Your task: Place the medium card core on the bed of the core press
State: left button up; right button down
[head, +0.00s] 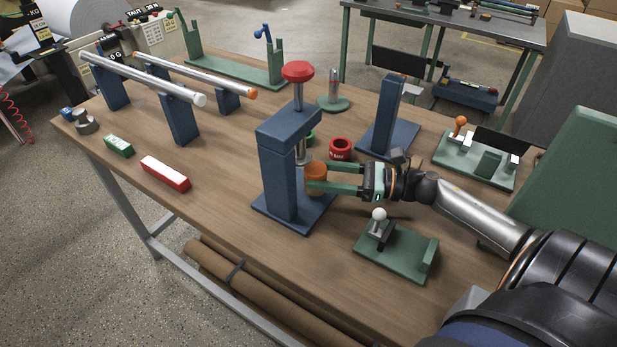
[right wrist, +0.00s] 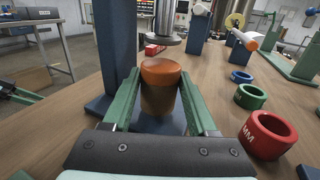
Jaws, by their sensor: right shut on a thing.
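My right gripper (head: 330,178) is shut on a short orange-brown cylinder, the card core (head: 316,172), at the core press (head: 290,165). In the right wrist view, the core (right wrist: 160,88) stands upright between the green fingers of the gripper (right wrist: 160,105). The press's grey ram (right wrist: 167,30) shows above and beyond the core, with a gap. The press's blue bed (head: 268,207) shows beneath and beside the core; I cannot tell whether the core touches it. The press has a blue post and a red knob (head: 298,71). My left gripper is not in view.
A red ring (head: 341,148) stands right of the press; green (right wrist: 250,96) and blue (right wrist: 241,76) rings stand near it. A green fixture with a white knob (head: 400,253) sits in front of my right arm. A blue post stand (head: 387,118) is behind.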

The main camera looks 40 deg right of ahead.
aim_at(308, 175)
jog(key=x, duration=0.3)
jog(key=shift+w+a+f, duration=0.1)
jog(key=shift+f, duration=0.2)
jog(key=shift+f+b, duration=0.35)
jog(key=shift+b, duration=0.05)
jog(key=shift+f, duration=0.15)
jog(key=shift+c, duration=1)
grip_release()
